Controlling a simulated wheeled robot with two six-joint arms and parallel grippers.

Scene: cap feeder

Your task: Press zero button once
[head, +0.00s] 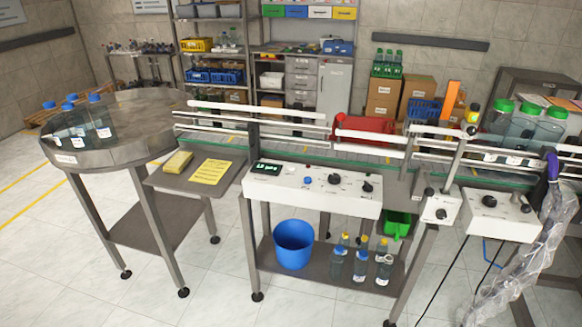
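The white control panel (312,189) stands on the front of the conveyor table. At its left end is a small black display (267,168) with green digits too small to read. A round blue button (308,180) sits right of the display. Two dark knobs are farther right: one near the middle (334,179) and one near the right end (367,187). The labels are too small to read, so I cannot tell which control is marked zero. Neither of my grippers can be made out, and nothing touches the panel.
Yellow pads (210,171) lie on a side shelf left of the panel. A round metal table (128,132) holds blue-capped bottles. Two more white control boxes (440,208) (500,216) and crumpled clear plastic (535,255) with a purple top are at right. A blue bucket (293,244) stands below.

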